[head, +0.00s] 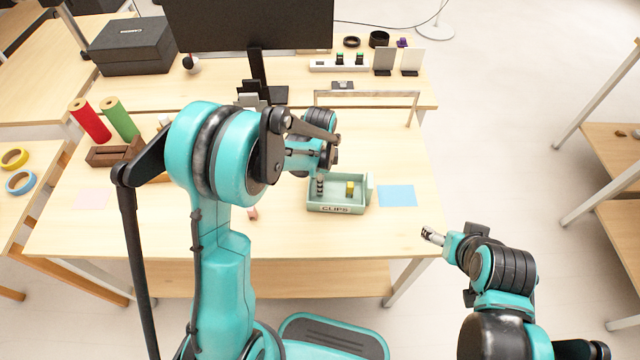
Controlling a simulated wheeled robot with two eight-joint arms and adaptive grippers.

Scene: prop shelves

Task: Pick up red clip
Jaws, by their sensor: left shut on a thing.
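A pale green tray labelled CLIPS (336,209) sits on the wooden table, with a yellow-green clip (350,188) inside. A small pinkish-red piece (252,213) lies on the table left of the tray, partly hidden by my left arm; I cannot tell if it is the red clip. My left gripper (320,187) points down at the left part of the tray. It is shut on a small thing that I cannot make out. My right gripper (432,236) is off the table's front right edge, away from the tray; its finger opening is unclear.
A blue sheet (397,195) lies right of the tray, and a pink sheet (92,198) at the left. Red (90,120) and green (120,118) rolls stand in a wooden holder. A low frame (367,95) and a monitor (255,25) are behind. The front right table is clear.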

